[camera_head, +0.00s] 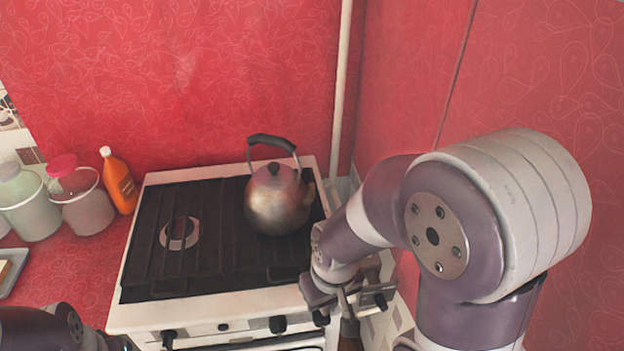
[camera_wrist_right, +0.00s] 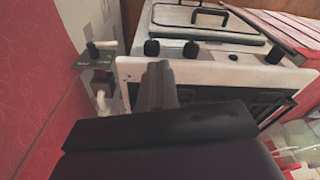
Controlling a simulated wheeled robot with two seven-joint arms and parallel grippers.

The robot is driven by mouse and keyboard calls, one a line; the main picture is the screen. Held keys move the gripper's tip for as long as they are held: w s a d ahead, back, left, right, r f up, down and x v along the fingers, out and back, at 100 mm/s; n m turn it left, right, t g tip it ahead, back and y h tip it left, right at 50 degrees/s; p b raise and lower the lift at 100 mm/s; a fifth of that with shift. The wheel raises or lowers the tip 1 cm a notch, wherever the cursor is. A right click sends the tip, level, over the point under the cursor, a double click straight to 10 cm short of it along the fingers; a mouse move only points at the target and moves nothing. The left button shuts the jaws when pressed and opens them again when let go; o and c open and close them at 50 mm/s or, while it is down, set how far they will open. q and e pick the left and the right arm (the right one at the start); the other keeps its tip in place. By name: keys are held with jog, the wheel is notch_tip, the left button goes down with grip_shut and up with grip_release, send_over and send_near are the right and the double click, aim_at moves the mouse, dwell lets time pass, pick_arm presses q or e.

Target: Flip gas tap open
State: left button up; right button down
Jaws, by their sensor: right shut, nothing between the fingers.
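In the right wrist view, a small grey fitting with a short pale lever (camera_wrist_right: 104,45), which looks like the gas tap, is by the red wall, left of the stove. A pale hose (camera_wrist_right: 101,104) hangs below it. My right gripper (camera_wrist_right: 160,70) is shut and empty, pointing at the stove's front edge, right of the tap and apart from it. In the head view my right gripper (camera_head: 347,312) is at the stove's front right corner; I cannot make out the tap there, and my arm covers part of that area. Only part of my left arm shows, at the lower left.
The white stove (camera_head: 160,318) has a black grate and front knobs (camera_head: 277,324). A metal kettle (camera_head: 277,205) stands on its right side. Grey tubs (camera_head: 88,212) and an orange bottle (camera_head: 119,182) are left of it. A white pipe (camera_head: 341,90) runs up the wall.

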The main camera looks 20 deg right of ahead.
jog(key=w+d+r+m+t, duration=0.1)
jog(key=w+d, duration=0.4)
jog(key=w, duration=0.4)
jog(key=w+d+r+m+b, duration=0.1)
jog(key=w+d, duration=0.5)
jog(key=w, duration=0.3)
jog(key=w+d+r+m+t+h+b, duration=0.1)
jog(key=w+d, duration=0.4)
jog(key=w, duration=0.4)
jog(key=shift+d+t, duration=0.3)
notch_tip(320, 180, down, 10)
jog(key=p, duration=0.2)
jog(key=shift+s, duration=0.3)
